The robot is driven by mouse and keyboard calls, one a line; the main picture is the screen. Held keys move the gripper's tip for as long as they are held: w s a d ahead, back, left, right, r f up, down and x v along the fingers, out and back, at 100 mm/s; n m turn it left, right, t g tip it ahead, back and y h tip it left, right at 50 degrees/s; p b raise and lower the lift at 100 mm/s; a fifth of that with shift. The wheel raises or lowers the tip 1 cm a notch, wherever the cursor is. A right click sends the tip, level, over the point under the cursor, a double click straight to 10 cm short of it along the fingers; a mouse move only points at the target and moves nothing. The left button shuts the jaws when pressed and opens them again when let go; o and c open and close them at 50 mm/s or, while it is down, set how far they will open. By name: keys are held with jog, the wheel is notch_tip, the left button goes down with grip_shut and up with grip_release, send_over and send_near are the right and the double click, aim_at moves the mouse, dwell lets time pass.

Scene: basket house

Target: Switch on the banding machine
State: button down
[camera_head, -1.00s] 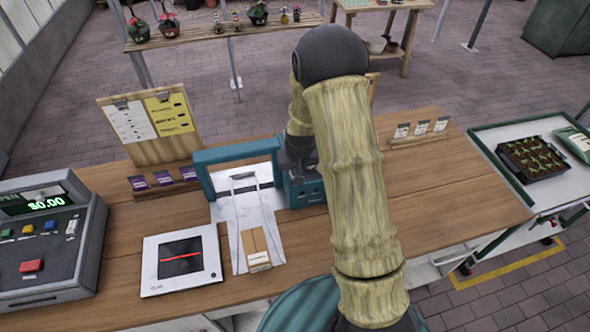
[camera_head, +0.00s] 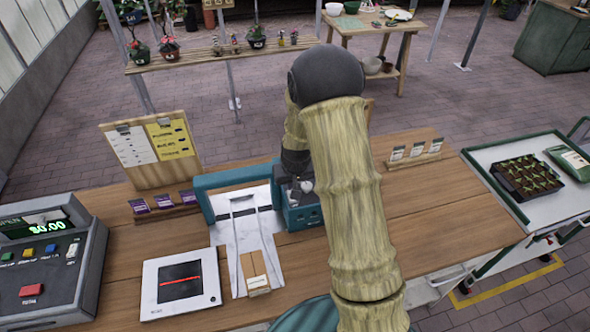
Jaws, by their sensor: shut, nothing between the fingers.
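The banding machine (camera_head: 222,182) stands on the wooden counter, with a teal arch over a pale metal bed and a teal housing (camera_head: 305,216) at its right side. A small wrapped packet (camera_head: 256,281) lies at the front of its bed. My gripper (camera_head: 299,188) is shut and empty, pointing down at the top of the teal housing. Its fingertips are small and partly hidden by my arm, so I cannot tell whether they touch the housing. A light, rounded part shows beside them. The switch itself is not clearly visible.
A cash register (camera_head: 45,262) and a flat scanner (camera_head: 180,284) stand on the counter (camera_head: 440,220) to the left. A notice board (camera_head: 150,150) stands behind. Seed packets (camera_head: 416,150) sit at the back right, and a cart (camera_head: 510,200) stands beyond the counter's right end.

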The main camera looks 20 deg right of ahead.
jog(key=shift+s+r+b, duration=0.1)
jog(key=shift+r+b, duration=0.4)
jog(key=shift+b, duration=0.05)
jog(key=s+b+v, duration=0.1)
jog(key=b+v, duration=0.2)
jog(key=v, duration=0.6)
jog(key=shift+s, duration=0.35)
jog(key=shift+f, duration=0.15)
jog(key=s+f+b, duration=0.3)
jog(key=s+b, duration=0.1)
jog(key=s, duration=1.3)
jog(key=shift+s+g, duration=0.25)
jog(key=shift+g, duration=0.05)
jog(key=shift+a, duration=0.15)
